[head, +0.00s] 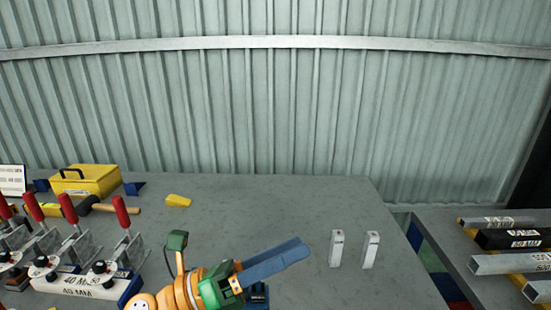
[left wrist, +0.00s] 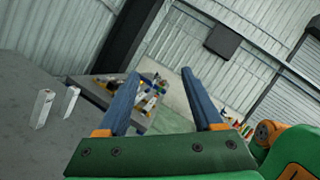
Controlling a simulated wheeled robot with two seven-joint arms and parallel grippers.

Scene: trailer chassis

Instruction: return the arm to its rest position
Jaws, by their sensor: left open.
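My left arm comes in from the bottom of the head view, with orange and green links. Its left gripper (head: 300,250) points to the right above the grey table (head: 240,215), and its blue fingers overlap from this side. In the left wrist view the two blue fingers of the left gripper (left wrist: 160,73) stand well apart, with nothing between them. Two small white upright blocks stand right of the fingertips, the left block (head: 337,249) and the right block (head: 370,250), apart from the gripper. My right gripper is in neither view.
Red-handled toggle clamps (head: 122,212) stand on the left of the table, by a yellow toolbox (head: 86,180), a hammer (head: 118,209) and a yellow wedge (head: 178,201). A rack with metal bars (head: 510,263) stands at right. The table's back middle is clear.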

